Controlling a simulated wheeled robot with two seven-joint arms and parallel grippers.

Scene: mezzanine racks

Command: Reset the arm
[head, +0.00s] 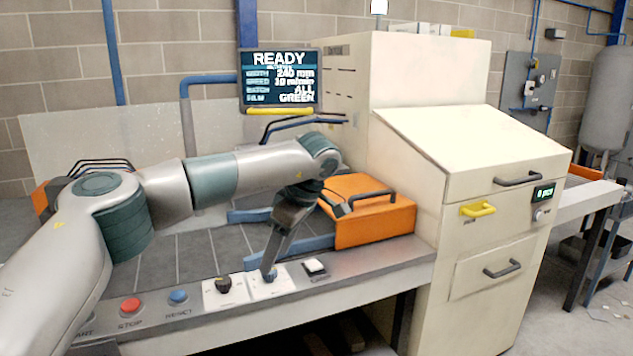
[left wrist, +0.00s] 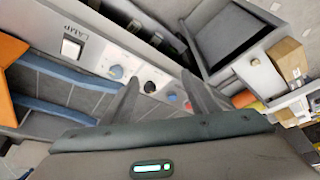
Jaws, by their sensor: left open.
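My left arm reaches in from the left in the head view, bent at the elbow and again at the wrist. In the left wrist view, the two fingers of my left gripper (left wrist: 160,88) stand apart with nothing held. My right gripper is in neither view.
The control panel (head: 345,283) also bears a black knob (head: 223,285), a red button (head: 131,306), a blue button (head: 178,297) and a white switch (head: 315,267). An orange cover (head: 375,228) and a tall cream machine (head: 470,190) stand right of the gripper. The screen (head: 280,80) reads READY.

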